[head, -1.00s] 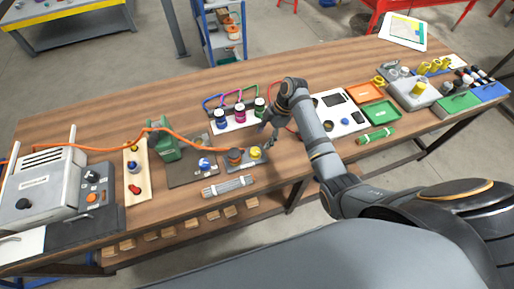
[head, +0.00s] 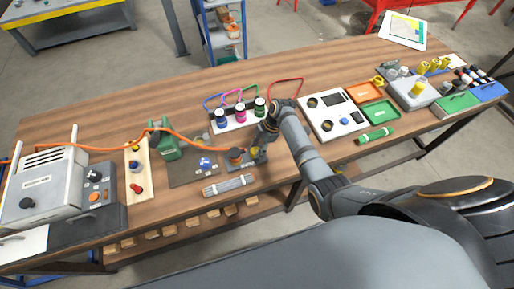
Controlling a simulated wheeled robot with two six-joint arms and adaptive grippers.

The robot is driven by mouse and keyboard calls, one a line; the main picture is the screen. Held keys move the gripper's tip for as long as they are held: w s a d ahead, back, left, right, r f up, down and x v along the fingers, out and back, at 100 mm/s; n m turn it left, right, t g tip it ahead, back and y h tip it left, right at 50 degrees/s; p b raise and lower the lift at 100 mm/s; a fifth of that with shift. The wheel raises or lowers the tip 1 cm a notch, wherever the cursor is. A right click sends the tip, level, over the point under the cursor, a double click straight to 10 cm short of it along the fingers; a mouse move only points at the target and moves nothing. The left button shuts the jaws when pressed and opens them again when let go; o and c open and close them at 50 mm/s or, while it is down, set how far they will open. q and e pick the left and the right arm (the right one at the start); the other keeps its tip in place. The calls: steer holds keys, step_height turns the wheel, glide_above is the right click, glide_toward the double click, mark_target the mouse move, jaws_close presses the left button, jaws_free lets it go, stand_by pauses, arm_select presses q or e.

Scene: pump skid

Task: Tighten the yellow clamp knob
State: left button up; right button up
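The yellow clamp knob (head: 254,153) sits on the right part of a small grey plate (head: 241,167), near the front middle of the bench. Only a little of its yellow shows, as my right gripper (head: 258,154) is in front of and over it. The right gripper points down at the knob, with its fingers at or around it. I cannot tell whether they touch it or how far they are closed. An orange-topped round part (head: 236,154) stands beside the knob on the left. My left gripper is out of view.
A grey ribbed bundle (head: 227,186) lies just in front of the plate. An orange hose (head: 193,140) runs in from the left. A white panel (head: 333,116) lies to the right.

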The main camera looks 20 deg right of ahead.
steer(key=c, duration=0.4)
steer(key=shift+s+r+m+t+p, duration=0.15)
steer(key=shift+m+t+p, duration=0.2)
steer(key=shift+m+p, duration=0.55)
steer(key=shift+s+r+m+t+p, duration=0.1)
steer(key=shift+m+t+p, duration=0.25)
steer(key=shift+m+p, duration=0.55)
steer(key=shift+c, duration=0.2)
steer(key=m+t+p, duration=0.1)
steer(key=m+p, duration=0.1)
steer(key=m, duration=0.1)
steer(key=shift+m+h+p, duration=0.3)
steer(key=shift+h+p, duration=0.1)
steer(key=m+t+p, duration=0.1)
steer(key=m, duration=0.1)
steer(key=shift+a+f+m+h+p, duration=0.1)
steer(key=shift+m+h+p, duration=0.2)
steer(key=m, duration=0.2)
steer(key=shift+a+f+m+t+h+p, duration=0.1)
steer(key=shift+m+t+h+p, duration=0.2)
steer(key=shift+m+h+p, duration=0.1)
steer(key=m+h, duration=0.1)
steer(key=m, duration=0.1)
steer(key=m+h, duration=0.1)
steer(key=m, duration=0.2)
steer(key=shift+a+t, duration=0.1)
steer(key=shift+t, duration=0.2)
steer(key=shift+s+m, duration=0.1)
steer(key=shift+m, duration=0.2)
